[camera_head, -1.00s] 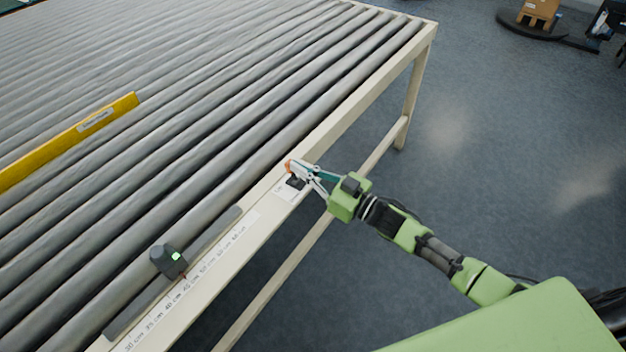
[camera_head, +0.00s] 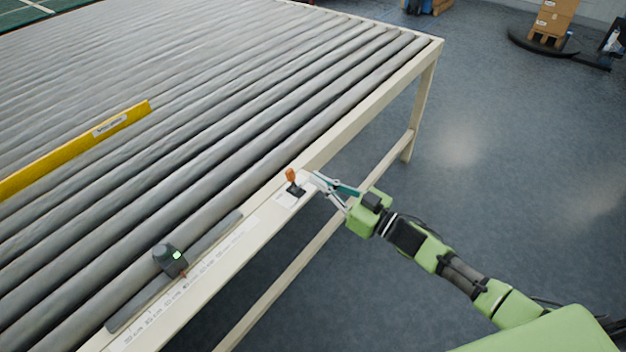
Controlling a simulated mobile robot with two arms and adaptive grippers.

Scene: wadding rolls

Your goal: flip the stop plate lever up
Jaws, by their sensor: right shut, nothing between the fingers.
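The lever (camera_head: 291,176) has an orange handle on a small black base, over a white label on the table's cream front rail. The handle stands up from its base. My right gripper (camera_head: 314,177) is just right of the lever, shut and empty, with a small gap to the handle. The yellow stop plate (camera_head: 75,150) lies across the rollers at the left. My left gripper is not in view.
The roller table (camera_head: 370,88) fills the left and middle. A dark slider box with a green display (camera_head: 170,260) sits on a scale rail at the front. Boxes (camera_head: 552,22) on a pallet stand far right. The floor at the right is clear.

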